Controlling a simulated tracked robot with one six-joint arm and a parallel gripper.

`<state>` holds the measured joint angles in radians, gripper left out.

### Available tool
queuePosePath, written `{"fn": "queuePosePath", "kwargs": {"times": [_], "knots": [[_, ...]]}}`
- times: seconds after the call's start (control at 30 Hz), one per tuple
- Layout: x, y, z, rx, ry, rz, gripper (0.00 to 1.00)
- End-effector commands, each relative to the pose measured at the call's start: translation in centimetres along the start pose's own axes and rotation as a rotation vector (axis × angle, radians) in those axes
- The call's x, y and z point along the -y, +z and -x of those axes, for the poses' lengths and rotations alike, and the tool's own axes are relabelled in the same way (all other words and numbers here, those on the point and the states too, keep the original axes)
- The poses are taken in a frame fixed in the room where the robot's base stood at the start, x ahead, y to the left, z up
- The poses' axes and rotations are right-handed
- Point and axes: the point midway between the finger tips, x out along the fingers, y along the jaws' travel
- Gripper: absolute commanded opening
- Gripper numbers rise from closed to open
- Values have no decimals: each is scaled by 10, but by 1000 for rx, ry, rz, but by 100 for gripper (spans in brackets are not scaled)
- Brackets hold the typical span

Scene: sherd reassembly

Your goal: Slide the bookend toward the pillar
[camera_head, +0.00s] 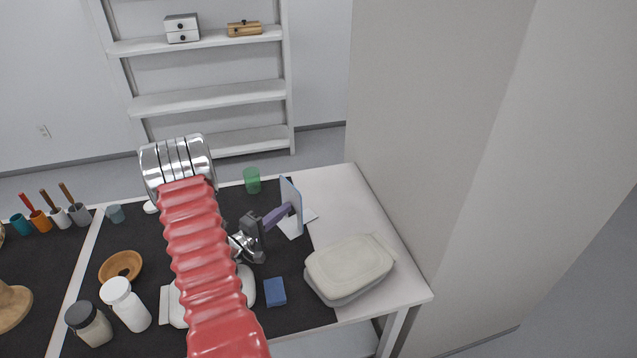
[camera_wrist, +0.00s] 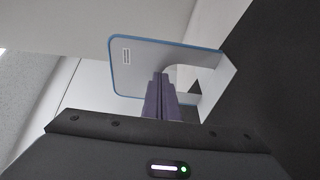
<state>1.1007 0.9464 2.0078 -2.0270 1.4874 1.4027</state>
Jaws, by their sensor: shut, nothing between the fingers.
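The bookend (camera_head: 291,204) is a pale upright plate with a blue edge and a white base, standing on the table's dark mat towards its right side. In the wrist view the bookend (camera_wrist: 145,65) fills the upper middle, with a small label on its plate. My gripper (camera_head: 292,209) is shut and empty. Its purple fingers reach to the plate's face; in the wrist view the fingertips (camera_wrist: 160,78) overlap the plate, and I cannot tell whether they touch. The pillar (camera_head: 430,130) is the large grey block to the right, beside the table's white edge strip.
A lidded beige container (camera_head: 349,268) and a blue block (camera_head: 274,292) lie near the front right. A green cup (camera_head: 252,180) stands behind my gripper. White table surface (camera_head: 345,205) between bookend and pillar is clear. Jars, a wooden bowl (camera_head: 121,267) and brush cups are left.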

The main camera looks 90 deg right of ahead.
Motion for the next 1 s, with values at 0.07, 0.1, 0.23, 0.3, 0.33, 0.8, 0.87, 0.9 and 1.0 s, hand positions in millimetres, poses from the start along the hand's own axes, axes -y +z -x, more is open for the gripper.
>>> {"fn": "queuePosePath", "kwargs": {"times": [0.07,0.1,0.23,0.3,0.33,0.8,0.87,0.9,1.0], "knots": [[1,-4,4,-3,0,0,0],[1,-6,6,-5,0,0,0],[-14,-4,4,-1,1,-3,0],[-21,-4,4,-1,1,-2,0],[-25,-4,4,-1,1,-2,0],[-84,-4,4,0,1,-3,0],[-92,-4,4,-1,1,-2,0],[-97,-4,4,0,1,-3,0],[-110,-4,4,-1,1,-2,0]]}}
